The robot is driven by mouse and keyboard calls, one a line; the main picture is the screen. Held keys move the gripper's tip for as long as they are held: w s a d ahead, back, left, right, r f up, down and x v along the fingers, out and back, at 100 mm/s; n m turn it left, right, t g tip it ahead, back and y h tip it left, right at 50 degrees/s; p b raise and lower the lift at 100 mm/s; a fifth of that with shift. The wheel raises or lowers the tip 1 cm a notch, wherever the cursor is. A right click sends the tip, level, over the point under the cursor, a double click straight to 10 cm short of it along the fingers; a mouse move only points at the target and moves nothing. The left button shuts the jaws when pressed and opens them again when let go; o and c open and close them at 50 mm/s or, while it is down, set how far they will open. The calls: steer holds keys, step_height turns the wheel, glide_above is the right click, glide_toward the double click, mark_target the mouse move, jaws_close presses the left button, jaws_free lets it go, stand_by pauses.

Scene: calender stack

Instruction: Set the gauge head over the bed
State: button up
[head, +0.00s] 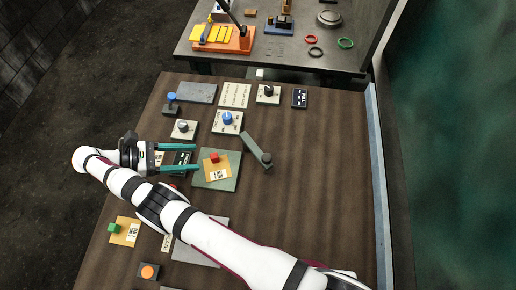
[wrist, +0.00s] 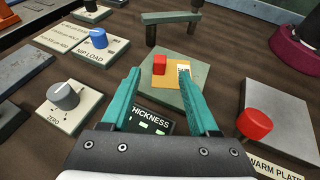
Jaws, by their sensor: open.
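A grey-green swing bar (head: 254,147), which looks like the gauge head, stands to the right of the bed in the head view. It has a dark round piece at its near end. In the wrist view the bar (wrist: 170,17) is raised on a post beyond the bed. The bed, a flat grey-green plate (head: 230,182), carries an orange card (head: 222,164) with a red block (head: 214,157). The bar is beside the bed, not above it. My gripper (head: 196,157) is open and empty, its fingers pointing toward the bed's left edge. It also shows in the wrist view (wrist: 160,75).
A thickness display (wrist: 152,122) lies below my fingers. A zero knob (wrist: 63,95), a nip load knob (wrist: 98,38) and a red knob by the warm plate (wrist: 254,123) stand nearby. Bare table (head: 315,170) lies right of the bar.

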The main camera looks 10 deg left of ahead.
steer(key=w+d+r+g, duration=0.2)
steer(key=w+d+r, duration=0.15)
steer(key=r, duration=0.25)
step_height(320, 180, up, 14)
steer(key=m+g+y, duration=0.3)
steer(key=m+y, duration=0.8)
steer(key=y, duration=0.1)
glide_above(267, 157)
step_height(267, 157, down, 15)
steer(key=shift+f, duration=0.15)
jaws_close()
